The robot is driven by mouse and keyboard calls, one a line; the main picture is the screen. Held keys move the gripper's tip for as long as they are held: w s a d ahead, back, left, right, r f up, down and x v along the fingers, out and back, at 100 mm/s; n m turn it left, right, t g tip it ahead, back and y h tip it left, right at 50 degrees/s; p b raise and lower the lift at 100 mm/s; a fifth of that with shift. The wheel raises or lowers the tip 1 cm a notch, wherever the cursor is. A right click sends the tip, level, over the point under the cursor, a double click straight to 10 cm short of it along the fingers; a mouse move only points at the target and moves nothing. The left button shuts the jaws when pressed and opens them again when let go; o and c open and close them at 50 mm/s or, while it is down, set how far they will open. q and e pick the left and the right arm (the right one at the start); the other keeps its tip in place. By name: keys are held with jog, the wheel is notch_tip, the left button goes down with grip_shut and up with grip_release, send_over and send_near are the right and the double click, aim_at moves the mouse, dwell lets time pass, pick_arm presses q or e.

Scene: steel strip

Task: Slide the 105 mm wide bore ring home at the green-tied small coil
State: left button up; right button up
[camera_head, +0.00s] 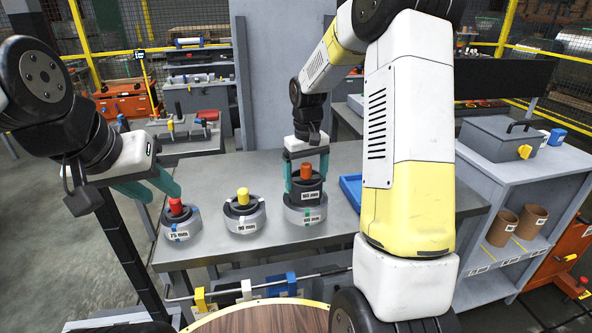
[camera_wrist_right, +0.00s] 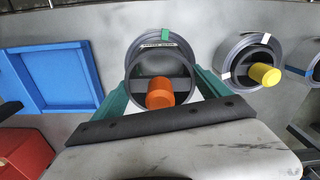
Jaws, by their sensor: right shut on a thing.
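My right gripper (camera_head: 306,188) is shut on a dark bore ring (camera_head: 305,186) with an orange knob (camera_head: 306,171); the ring's white label is too small to read surely. In the right wrist view the ring and its orange knob (camera_wrist_right: 160,92) sit between the teal fingers (camera_wrist_right: 165,100). The grey coil (camera_head: 305,211), with a green tie and a label, is directly below the ring. In the wrist view the coil (camera_wrist_right: 140,48) shows behind the ring; whether they touch is hidden. My left gripper (camera_head: 160,195) is open and empty, left of the red-knobbed coil.
A grey coil with a yellow-knobbed ring (camera_head: 244,212) labelled 90 mm stands left of the green-tied coil. A red-knobbed coil (camera_head: 180,220) labelled 75 mm stands at the table's left end. A blue tray (camera_head: 351,190) lies to the right, partly behind my right arm.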

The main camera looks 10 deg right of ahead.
aim_at(306, 164)
jog(key=shift+f, duration=2.1)
jog(key=o, duration=1.3)
jog(key=shift+f, duration=0.1)
notch_tip(306, 164, up, 7)
jog(key=shift+r, duration=0.4)
jog(key=shift+s+r, duration=0.1)
jog(key=shift+r, duration=0.15)
jog(key=s+r+t, duration=0.3)
jog(key=s+r, duration=0.7)
jog(key=s+a+r+m+t+y, duration=0.2)
jog(key=s+r+t, duration=0.1)
jog(key=s, duration=1.1)
